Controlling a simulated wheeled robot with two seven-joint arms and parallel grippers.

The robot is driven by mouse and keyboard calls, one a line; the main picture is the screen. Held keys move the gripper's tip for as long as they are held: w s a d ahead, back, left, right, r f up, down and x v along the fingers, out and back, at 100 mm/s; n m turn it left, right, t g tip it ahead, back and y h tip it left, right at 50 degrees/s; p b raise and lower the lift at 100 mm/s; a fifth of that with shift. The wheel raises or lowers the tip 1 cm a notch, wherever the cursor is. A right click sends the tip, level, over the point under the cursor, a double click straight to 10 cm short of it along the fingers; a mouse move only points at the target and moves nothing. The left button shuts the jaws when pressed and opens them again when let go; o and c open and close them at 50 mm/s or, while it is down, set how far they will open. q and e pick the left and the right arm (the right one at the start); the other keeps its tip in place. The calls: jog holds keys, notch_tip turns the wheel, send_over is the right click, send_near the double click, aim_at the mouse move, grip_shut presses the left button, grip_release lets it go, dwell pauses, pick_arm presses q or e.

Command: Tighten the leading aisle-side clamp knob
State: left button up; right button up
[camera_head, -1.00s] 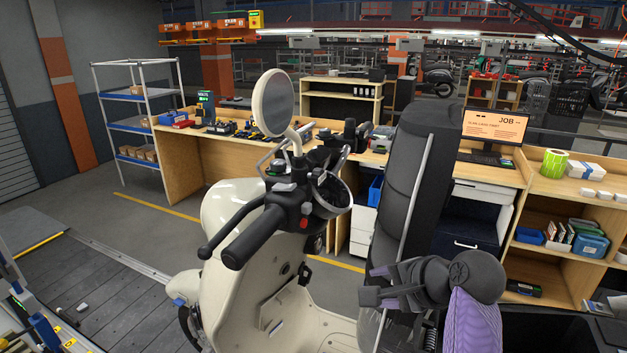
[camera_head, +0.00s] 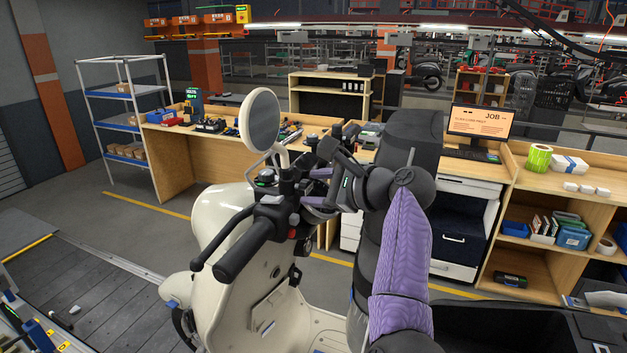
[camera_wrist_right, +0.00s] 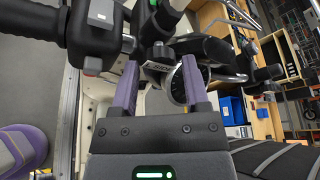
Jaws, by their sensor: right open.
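A cream scooter (camera_head: 240,305) stands on the conveyor with its handlebar (camera_head: 262,225) and round mirror (camera_head: 260,121) towards me. A small dark part with a partly readable label (camera_wrist_right: 160,66) shows between and beyond the fingertips. I cannot tell whether it is the clamp knob, and no other knob is clearly identifiable. My left gripper is not seen in the head view.
The slat conveyor (camera_head: 110,300) runs along the lower left. A wooden bench (camera_head: 180,170) stands behind the scooter. A monitor (camera_head: 478,122) and wooden shelves (camera_head: 540,265) stand at right.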

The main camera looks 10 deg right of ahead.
jog(key=shift+w+a+f, duration=0.2)
jog(key=shift+w+a, duration=0.1)
jog(key=shift+a, duration=0.05)
grip_shut()
